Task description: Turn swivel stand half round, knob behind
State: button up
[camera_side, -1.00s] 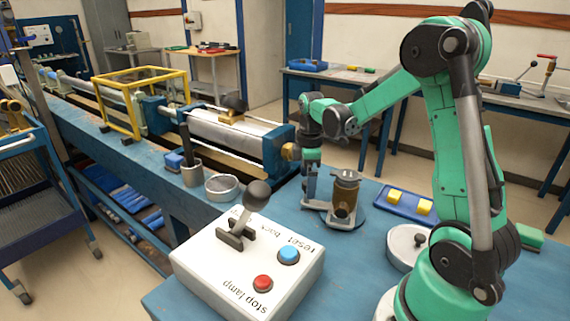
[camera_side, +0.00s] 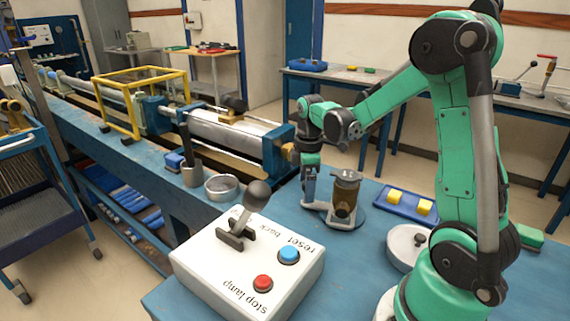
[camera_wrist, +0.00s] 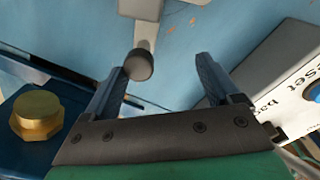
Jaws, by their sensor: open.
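The swivel stand (camera_side: 346,211) is on the blue bench, with a brown cylindrical body on a round base. A light grey bar reaches out from its left side toward my gripper (camera_side: 309,198). In the wrist view a dark round knob (camera_wrist: 139,65) sits at the end of the grey bar (camera_wrist: 147,28). My gripper (camera_wrist: 163,64) is open, with the knob between its fingers and closer to the left one. I cannot tell whether that finger touches it. In the side view my gripper hides the knob.
The white control box (camera_side: 245,270) with lever and buttons stands in front, left of the stand. A blue tray (camera_side: 380,207) with yellow blocks is to the right. A brass hex fitting (camera_wrist: 37,115) on the blue machine is close to my gripper's left.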

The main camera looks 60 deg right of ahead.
jog(key=shift+s+a, duration=0.7)
jog(key=shift+a, duration=0.25)
jog(key=shift+s+a, duration=0.8)
jog(key=shift+s, duration=0.3)
jog(key=shift+o, duration=1.4)
jog(key=shift+r, duration=2.75)
